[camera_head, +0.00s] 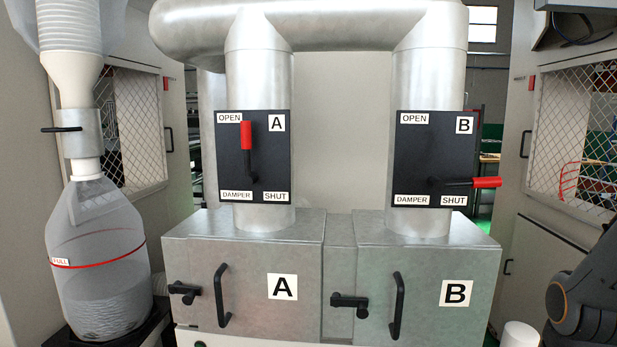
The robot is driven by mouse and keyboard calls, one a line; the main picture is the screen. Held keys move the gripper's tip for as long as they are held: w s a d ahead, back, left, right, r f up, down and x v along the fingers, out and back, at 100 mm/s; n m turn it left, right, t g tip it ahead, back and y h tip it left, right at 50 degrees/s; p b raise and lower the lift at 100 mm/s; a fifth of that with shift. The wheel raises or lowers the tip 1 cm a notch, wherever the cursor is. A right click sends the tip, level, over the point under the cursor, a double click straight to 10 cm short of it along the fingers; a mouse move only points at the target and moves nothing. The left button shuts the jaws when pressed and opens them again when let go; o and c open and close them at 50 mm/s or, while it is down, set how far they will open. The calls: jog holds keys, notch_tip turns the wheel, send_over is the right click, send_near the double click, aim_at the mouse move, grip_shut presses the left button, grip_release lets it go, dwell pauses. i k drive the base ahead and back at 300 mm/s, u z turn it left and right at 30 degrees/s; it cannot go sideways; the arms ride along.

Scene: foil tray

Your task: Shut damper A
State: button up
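Damper A's black panel (228,179) is on the left vertical duct, labelled OPEN at the top left and SHUT at the lower right. Its lever (248,150) has a red grip and points straight up toward the OPEN side. Damper B's panel (420,150) is on the right duct. Its red-tipped lever (470,183) points right, level, near the SHUT label. My gripper is not in view; only a dark part of my arm shows at the lower right edge.
Below the ducts stand metal box A (245,295) and box B (425,290), each with a black handle and latch. A clear collection bag (100,250) with a red band hangs at the left. A white cylinder (519,335) stands at the lower right. Mesh-windowed cabinets flank both sides.

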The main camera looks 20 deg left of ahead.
aim_at(249, 179)
jog(key=u, duration=1.65)
jog(key=i, duration=0.2)
